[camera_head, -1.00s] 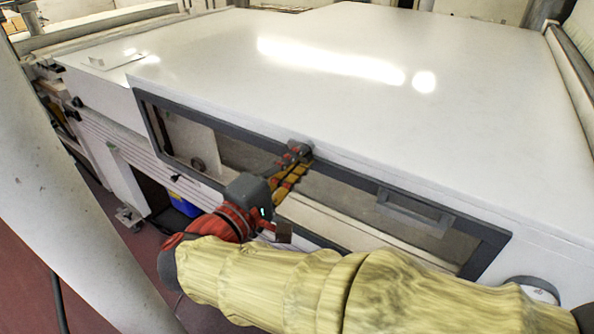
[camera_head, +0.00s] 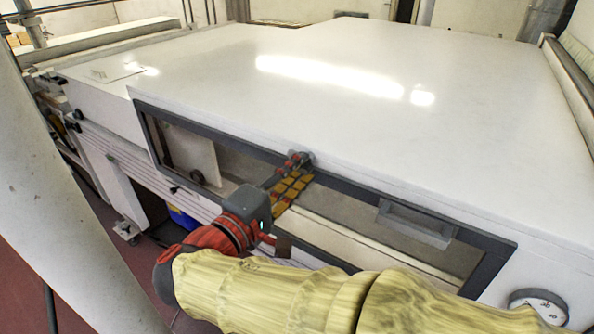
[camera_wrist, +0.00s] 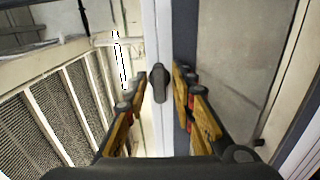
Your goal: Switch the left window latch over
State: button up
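The left window latch (camera_wrist: 159,84) is a small dark grey handle on the light strip beside the dark window frame, seen in the wrist view. It lies lengthwise along that strip, between my gripper's fingertips (camera_wrist: 161,76), with visible gaps on both sides. The orange-yellow fingers are apart and hold nothing. In the head view my gripper (camera_head: 298,166) reaches the upper edge of the dark-framed window (camera_head: 355,187); its fingers largely hide the latch there. I cannot tell whether a fingertip touches the frame.
A grey window handle (camera_head: 415,224) sticks out right of my gripper. A round dial (camera_head: 538,303) is at the lower right. The broad white tunnel top (camera_head: 340,110) is clear. A slatted panel (camera_wrist: 60,110) lies left in the wrist view.

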jog(key=shift+o, duration=0.3)
jog(key=v, duration=1.2)
notch_tip(320, 180, down, 13)
jog(key=s+n+g+y, duration=0.2)
jog(key=n+g+y, duration=0.2)
jog(key=s+d+f+m+g+y, duration=0.2)
jog(key=s+d+f+g+y, duration=0.1)
jog(key=s+d+f+g, duration=0.4)
jog(key=d+r+m+t+y, duration=0.2)
jog(key=d+r+m+y, duration=0.2)
jog(key=d+m, duration=0.8)
jog(key=d, duration=0.3)
